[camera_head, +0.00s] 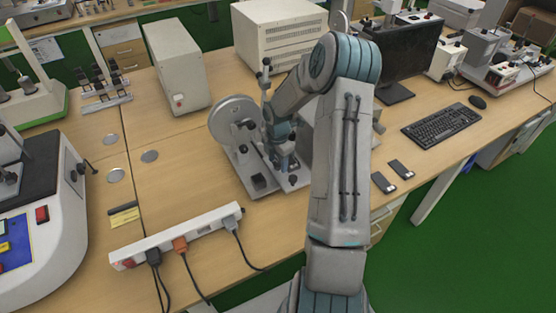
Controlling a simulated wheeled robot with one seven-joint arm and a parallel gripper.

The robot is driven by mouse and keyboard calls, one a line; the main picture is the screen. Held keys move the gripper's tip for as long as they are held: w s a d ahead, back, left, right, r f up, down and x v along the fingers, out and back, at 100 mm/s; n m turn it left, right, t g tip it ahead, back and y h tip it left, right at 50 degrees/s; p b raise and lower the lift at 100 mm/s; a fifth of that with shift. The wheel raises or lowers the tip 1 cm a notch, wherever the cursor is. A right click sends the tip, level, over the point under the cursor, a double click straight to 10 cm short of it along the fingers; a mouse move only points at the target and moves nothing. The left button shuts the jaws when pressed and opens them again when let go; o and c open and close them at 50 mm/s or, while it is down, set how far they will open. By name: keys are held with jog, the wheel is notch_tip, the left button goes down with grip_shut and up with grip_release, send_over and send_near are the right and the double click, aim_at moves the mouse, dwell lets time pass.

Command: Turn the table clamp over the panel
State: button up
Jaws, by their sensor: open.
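A grey metal device with a round disc (232,117) stands on the wooden table in the middle of the view. Its flat grey base (243,172) carries a small dark block (259,182). An upright rod with dark knobs (265,78) rises beside the disc. I cannot tell for certain which part is the table clamp and which is the panel. My gripper (286,164) points down over the right part of the base, open and small in the view. My arm hides the right side of the device, and contact is unclear.
A power strip (190,238) with plugged cables lies in front. Two small dark boxes (392,175) lie to the right, near the table edge. A keyboard (441,121) and monitor (405,50) stand farther right. Bare tabletop (185,185) shows to the left.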

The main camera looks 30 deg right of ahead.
jog(key=c, duration=1)
jog(key=shift+o, duration=0.2)
jog(key=shift+m, duration=0.4)
jog(key=m+b, duration=0.2)
jog(key=m, duration=0.1)
jog(key=shift+m, duration=0.4)
jog(key=m+b, duration=0.2)
jog(key=m, duration=0.2)
jog(key=shift+m, duration=0.3)
jog(key=m+b, duration=0.2)
jog(key=m, duration=0.2)
jog(key=m+b, duration=0.2)
jog(key=m, duration=0.2)
jog(key=shift+r+m, duration=0.1)
jog(key=shift+m, duration=0.4)
